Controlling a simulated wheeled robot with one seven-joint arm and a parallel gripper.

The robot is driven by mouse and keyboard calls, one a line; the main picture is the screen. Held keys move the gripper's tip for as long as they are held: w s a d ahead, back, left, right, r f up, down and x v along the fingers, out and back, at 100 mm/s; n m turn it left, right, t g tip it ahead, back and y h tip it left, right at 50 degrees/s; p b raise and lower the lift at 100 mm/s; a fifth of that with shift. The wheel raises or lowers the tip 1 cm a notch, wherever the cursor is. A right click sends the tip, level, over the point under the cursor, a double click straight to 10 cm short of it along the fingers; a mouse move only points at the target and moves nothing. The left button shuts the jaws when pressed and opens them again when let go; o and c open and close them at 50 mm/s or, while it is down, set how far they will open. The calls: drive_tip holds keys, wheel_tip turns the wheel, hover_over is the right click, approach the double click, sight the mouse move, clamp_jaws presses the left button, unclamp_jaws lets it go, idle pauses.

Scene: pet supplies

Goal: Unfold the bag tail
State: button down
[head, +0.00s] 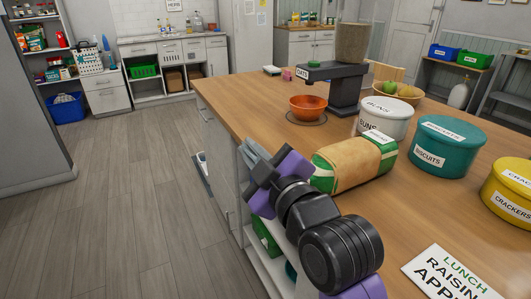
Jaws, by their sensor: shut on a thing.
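A brown bag with green and white ends (350,162) lies on its side on the wooden counter, near the left edge. My gripper (262,162) is at the counter's left edge, just left of the bag's near left end. My purple and black arm reaches up to it from the lower right. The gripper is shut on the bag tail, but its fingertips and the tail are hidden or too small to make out.
An orange bowl (308,106) sits under a dark dispenser (343,90) behind the bag. A white tin (385,120), a teal biscuits tin (446,146) and a yellow crackers tin (509,190) stand to the right. A lunch sign (452,275) lies in front. The counter between sign and bag is clear.

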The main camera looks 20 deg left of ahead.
wheel_tip(320, 180, down, 6)
drive_tip(key=s+a+n+b, duration=0.2)
drive_tip(key=n+b, duration=0.2)
drive_tip(key=b, duration=0.1)
drive_tip(key=shift+s+n, duration=0.3)
drive_tip(key=shift+s, duration=0.1)
drive_tip(key=shift+a+f, duration=0.1)
drive_tip(key=shift+f, duration=0.05)
drive_tip(key=c, duration=1.5)
unclamp_jaws()
drive_tip(key=shift+c, duration=0.2)
drive_tip(key=v, duration=0.7)
drive_tip(key=shift+s+d, duration=0.25)
drive_tip(key=shift+d, duration=0.05)
